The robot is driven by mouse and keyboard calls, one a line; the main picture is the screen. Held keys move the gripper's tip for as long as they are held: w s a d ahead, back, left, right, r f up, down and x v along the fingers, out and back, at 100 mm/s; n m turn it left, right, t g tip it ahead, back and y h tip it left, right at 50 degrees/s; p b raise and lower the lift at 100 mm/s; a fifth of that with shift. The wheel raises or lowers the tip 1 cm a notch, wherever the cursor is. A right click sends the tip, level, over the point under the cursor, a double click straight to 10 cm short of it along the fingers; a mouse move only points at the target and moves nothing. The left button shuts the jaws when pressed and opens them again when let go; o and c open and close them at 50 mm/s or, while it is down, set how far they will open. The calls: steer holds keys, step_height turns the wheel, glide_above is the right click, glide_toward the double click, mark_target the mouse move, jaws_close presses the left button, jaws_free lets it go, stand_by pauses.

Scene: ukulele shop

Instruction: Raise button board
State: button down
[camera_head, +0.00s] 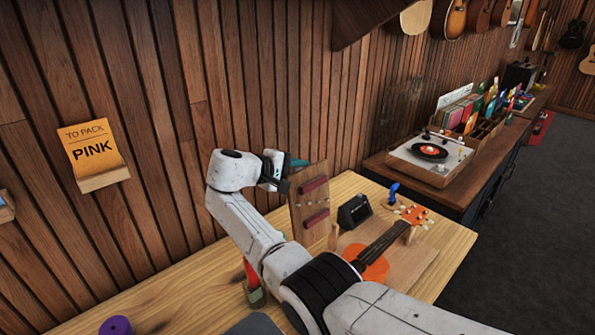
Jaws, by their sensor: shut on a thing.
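The button board (312,203) is a flat wooden board with two dark red strips and a row of small light buttons between them. It is in the middle of the head view, upright and slightly tilted, above the back edge of the wooden bench (180,305). My gripper (290,177) is at the board's upper left edge and is shut on it. The fingertips are small and partly hidden. My arm crosses in front of the bench, and I cannot tell whether the board's lower end touches anything.
An orange ukulele (374,270) lies on a wooden stand to the right, with a small black device (354,211) and a blue object (394,192) behind it. A purple roll (116,326) is at front left.

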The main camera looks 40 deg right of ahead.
steer(key=c, duration=0.8)
jaws_free()
steer(key=shift+a, duration=0.1)
steer(key=b+v, duration=0.2)
steer(key=v, duration=0.8)
steer(key=shift+a+r, duration=0.15)
steer(key=shift+a, duration=0.1)
